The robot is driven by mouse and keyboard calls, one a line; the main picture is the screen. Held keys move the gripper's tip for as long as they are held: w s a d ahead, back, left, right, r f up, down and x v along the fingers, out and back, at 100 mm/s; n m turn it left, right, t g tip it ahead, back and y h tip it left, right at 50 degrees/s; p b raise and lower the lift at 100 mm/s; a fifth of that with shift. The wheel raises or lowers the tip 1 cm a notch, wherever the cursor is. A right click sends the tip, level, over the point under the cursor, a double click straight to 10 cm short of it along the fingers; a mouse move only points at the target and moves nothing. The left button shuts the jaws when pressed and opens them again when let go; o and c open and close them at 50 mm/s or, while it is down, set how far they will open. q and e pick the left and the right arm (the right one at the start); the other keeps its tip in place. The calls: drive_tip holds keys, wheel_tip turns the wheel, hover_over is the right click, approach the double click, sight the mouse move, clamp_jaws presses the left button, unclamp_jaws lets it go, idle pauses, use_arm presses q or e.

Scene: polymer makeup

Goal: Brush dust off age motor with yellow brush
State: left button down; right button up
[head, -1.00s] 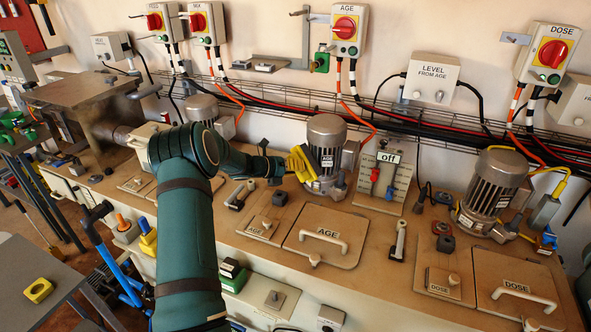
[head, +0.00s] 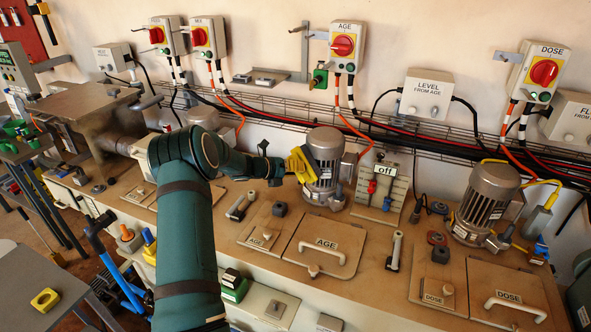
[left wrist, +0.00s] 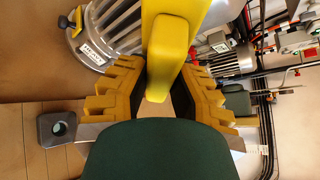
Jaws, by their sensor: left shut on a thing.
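The age motor (head: 325,160) is a grey finned cylinder on the bench, below the AGE switch box. My left gripper (head: 296,166), with ridged yellow-tan fingers, is at its left side. In the left wrist view the gripper (left wrist: 160,95) is shut on the yellow brush (left wrist: 168,45), which points away between the fingers. Finned grey metal with a label plate, likely the age motor (left wrist: 112,32), shows close behind the brush there. The brush's bristles are hidden, so I cannot tell whether they touch the motor. I cannot make out any dust. My right gripper is not in view.
The AGE lid (head: 318,246) with its raised handle lies in front of the motor. A lever panel (head: 380,190) stands right of it, and the dose motor (head: 484,203) farther right. Cables (head: 390,138) run along the wall behind.

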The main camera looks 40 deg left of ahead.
use_arm(q)
drive_tip(key=shift+w+d+f+b, duration=0.15)
drive_tip(key=shift+f+b, duration=1.15)
drive_tip(key=shift+f, duration=1.25)
drive_tip(key=shift+w+a+f+b, duration=0.1)
drive_tip(key=shift+f+b, duration=1.15)
drive_tip(key=shift+f, duration=1.3)
drive_tip(key=shift+s, duration=0.15)
drive_tip(key=shift+s+a+p, duration=0.2)
drive_tip(key=shift+s+p, duration=0.1)
drive_tip(key=shift+s, duration=0.7)
drive_tip(key=shift+s+r, duration=0.1)
drive_tip(key=shift+s, duration=1.7)
drive_tip(key=shift+p, duration=0.3)
drive_tip(key=shift+s+a, duration=0.1)
drive_tip(key=shift+s, duration=1.4)
